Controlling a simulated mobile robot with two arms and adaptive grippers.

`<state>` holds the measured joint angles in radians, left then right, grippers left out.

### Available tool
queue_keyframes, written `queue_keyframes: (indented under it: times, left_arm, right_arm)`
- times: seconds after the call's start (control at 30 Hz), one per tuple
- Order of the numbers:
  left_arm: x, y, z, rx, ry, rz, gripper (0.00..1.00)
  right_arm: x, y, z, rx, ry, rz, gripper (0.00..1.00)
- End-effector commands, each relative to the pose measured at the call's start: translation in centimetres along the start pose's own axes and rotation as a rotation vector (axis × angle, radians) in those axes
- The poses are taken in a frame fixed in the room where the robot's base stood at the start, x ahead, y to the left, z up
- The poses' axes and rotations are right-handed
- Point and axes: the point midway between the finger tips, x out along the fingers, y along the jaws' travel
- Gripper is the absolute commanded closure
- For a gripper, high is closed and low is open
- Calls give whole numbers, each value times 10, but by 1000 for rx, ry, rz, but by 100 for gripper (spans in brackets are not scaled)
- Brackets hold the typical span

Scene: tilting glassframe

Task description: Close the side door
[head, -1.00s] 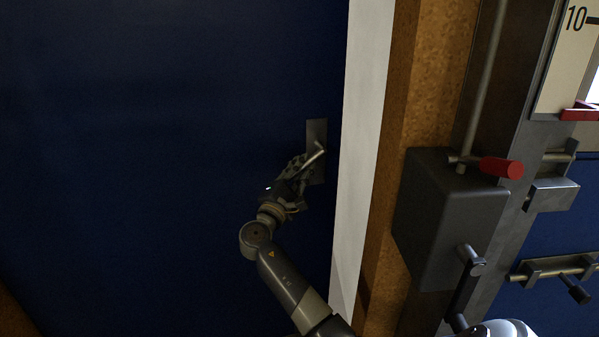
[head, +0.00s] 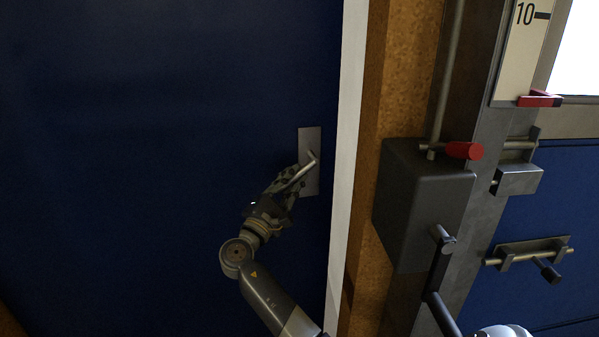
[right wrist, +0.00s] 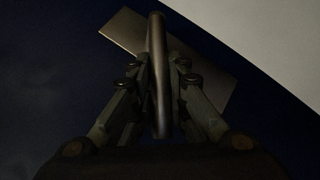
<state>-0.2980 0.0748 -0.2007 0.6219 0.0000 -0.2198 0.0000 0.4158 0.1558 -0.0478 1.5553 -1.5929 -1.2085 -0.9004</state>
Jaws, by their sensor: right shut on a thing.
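The dark blue side door (head: 150,130) fills the left of the head view. Near its right edge is a metal plate (head: 309,180) with a lever handle (head: 312,157). My right gripper (head: 291,178) is shut on the handle. In the right wrist view the handle bar (right wrist: 157,70) lies between the two fingers (right wrist: 158,95), in front of the plate (right wrist: 205,70). My left gripper is not in view.
A white frame edge (head: 348,150) and a brown post (head: 400,80) stand right of the door. Beyond them is a grey box (head: 420,200) with a red-handled lever (head: 463,150). A latch (head: 530,254) sits on a blue panel at the far right.

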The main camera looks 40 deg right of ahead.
Motion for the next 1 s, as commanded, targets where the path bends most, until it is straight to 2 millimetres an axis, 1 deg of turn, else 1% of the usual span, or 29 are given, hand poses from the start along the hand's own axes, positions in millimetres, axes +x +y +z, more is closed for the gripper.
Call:
queue_keyframes:
  times: [0.03,0.2,0.27,0.4,0.5,0.6,0.67,0.97,1.0]
  left_arm:
    - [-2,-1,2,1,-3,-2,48]
    - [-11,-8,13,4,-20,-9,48]
    - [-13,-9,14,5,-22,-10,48]
    - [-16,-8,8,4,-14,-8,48]
    - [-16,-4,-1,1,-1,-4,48]
    - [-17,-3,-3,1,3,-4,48]
    - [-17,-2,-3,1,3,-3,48]
    - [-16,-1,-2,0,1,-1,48]
    - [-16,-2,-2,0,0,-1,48]
  right_arm:
    - [-14,0,3,-4,-1,-8,100]
    - [-52,-1,32,-23,-46,-34,100]
    - [-67,-3,43,-30,-64,-45,100]
    - [-100,-6,65,-45,-102,-72,100]
    - [-117,-8,77,-53,-123,-87,100]
    - [-128,-9,86,-57,-139,-99,100]
    - [-131,-9,88,-57,-145,-101,100]
    - [-132,-11,89,-59,-147,-104,100]
    - [-132,-11,89,-59,-148,-105,78]
